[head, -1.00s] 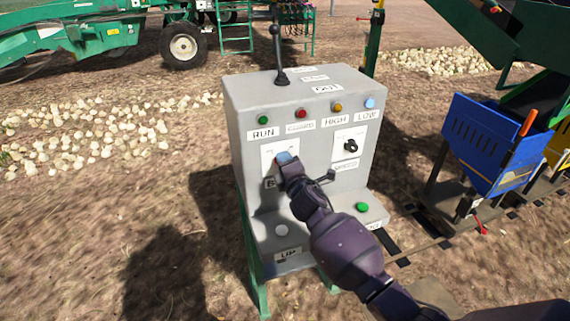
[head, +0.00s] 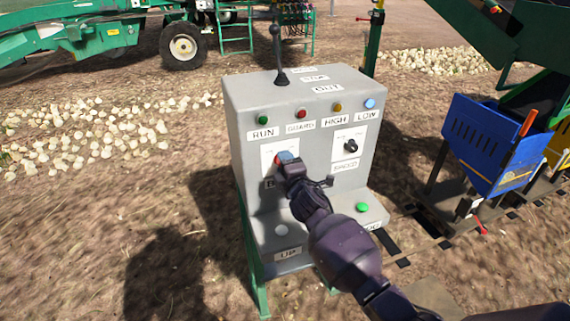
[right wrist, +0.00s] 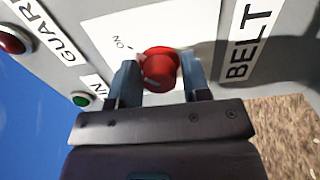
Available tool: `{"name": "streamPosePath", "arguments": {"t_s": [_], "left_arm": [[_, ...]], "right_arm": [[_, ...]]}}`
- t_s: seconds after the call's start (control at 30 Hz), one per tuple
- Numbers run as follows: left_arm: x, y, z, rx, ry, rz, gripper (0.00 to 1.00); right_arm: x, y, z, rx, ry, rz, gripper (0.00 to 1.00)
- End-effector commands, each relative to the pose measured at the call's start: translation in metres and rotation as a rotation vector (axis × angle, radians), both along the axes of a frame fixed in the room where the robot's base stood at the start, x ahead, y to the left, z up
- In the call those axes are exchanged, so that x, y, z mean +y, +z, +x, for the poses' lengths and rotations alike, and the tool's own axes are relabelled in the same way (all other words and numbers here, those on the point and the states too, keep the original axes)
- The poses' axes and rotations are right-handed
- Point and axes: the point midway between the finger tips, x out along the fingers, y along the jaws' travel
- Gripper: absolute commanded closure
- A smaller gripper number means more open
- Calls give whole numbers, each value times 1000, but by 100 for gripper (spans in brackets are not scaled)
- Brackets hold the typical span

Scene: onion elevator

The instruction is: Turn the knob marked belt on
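The red belt knob (right wrist: 161,68) sits on a white plate on the grey control box, beside the BELT label (right wrist: 248,45). In the right wrist view an ON mark is at the plate's upper left. My right gripper (right wrist: 160,80) has one blue-grey finger on each side of the knob, and both appear to touch it. In the head view the right gripper (head: 287,158) is at the box's left plate, and a bit of red knob (head: 280,160) shows beside the fingertips. The label below is mostly hidden by the gripper. My left gripper is not in view.
The control box (head: 240,115) also has a black speed knob (head: 350,146), a lever (head: 278,55), a row of lamps and a green button (head: 362,207) on the lower ledge. A blue bin (head: 490,145) stands at the right. Open ground lies left.

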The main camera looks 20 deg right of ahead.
Motion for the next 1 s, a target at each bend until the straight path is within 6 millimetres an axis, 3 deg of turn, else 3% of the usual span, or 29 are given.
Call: {"name": "streamPosePath", "arguments": {"t_s": [0.1,0.47,1.0], "left_arm": [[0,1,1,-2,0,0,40],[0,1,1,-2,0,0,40],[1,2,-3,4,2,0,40]], "right_arm": [[0,0,0,0,0,-1,42],[-1,1,-5,-1,-1,-3,42],[-4,0,-88,0,-1,-2,42]]}}
